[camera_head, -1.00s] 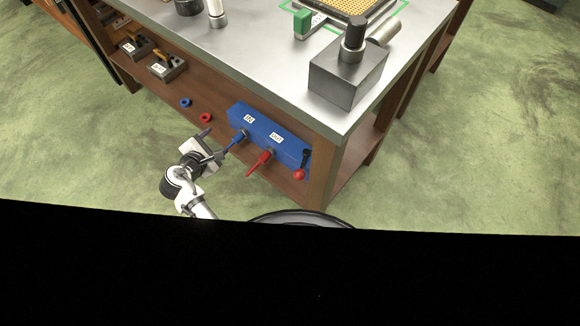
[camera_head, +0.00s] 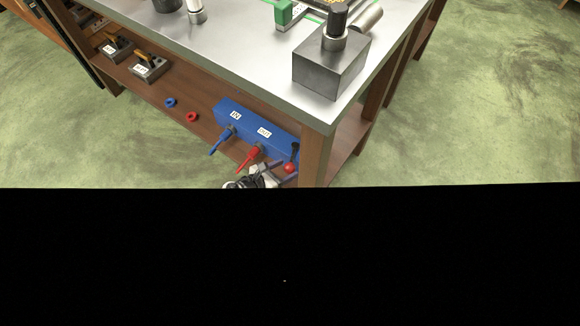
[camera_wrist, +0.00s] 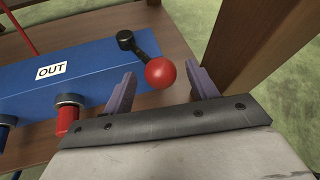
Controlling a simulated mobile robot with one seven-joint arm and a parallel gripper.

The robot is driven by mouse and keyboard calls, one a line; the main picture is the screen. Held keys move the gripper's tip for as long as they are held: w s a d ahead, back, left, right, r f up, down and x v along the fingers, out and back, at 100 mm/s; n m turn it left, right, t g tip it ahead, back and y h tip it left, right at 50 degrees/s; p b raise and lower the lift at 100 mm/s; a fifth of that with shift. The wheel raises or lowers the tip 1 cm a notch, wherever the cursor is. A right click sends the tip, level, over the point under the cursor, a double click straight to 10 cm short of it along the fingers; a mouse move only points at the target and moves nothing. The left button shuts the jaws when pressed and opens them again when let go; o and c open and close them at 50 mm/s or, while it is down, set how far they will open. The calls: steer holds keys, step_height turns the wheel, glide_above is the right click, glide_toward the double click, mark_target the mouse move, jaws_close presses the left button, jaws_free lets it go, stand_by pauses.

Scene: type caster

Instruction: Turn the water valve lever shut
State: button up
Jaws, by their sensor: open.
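A blue valve block (camera_head: 260,126) sits on the bench's lower shelf, with labels reading IN and OUT. In the head view my gripper (camera_head: 281,172) is partly cut off by the black area below.
A wooden bench leg (camera_head: 313,160) stands right beside the knob. Blue (camera_head: 170,102) and red (camera_head: 192,117) rings and two grey blocks with labels lie further left on the shelf. A metal block (camera_head: 330,68) stands on the bench top above.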

steer(key=shift+x, duration=1.5)
